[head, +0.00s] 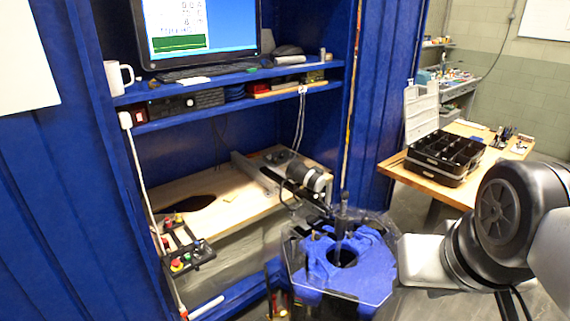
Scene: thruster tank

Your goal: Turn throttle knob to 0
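A small black control panel (203,255) sits at the lower left, at the front of the blue cabinet. It carries several small red, yellow and green knobs or buttons, including a red and yellow one (177,264). Which of them is the throttle knob, and where it points, is too small to tell. My arm comes in from the right edge, with a black joint and a pale grey part. No gripper fingers show, and my arm is far to the right of the panel.
A clear-walled tank with a blue top (350,278) stands between the panel and my arm. A wooden shelf (230,205), a monitor (200,30) and a white mug (117,77) are in the cabinet. A black organizer box (445,157) stands on a table at right.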

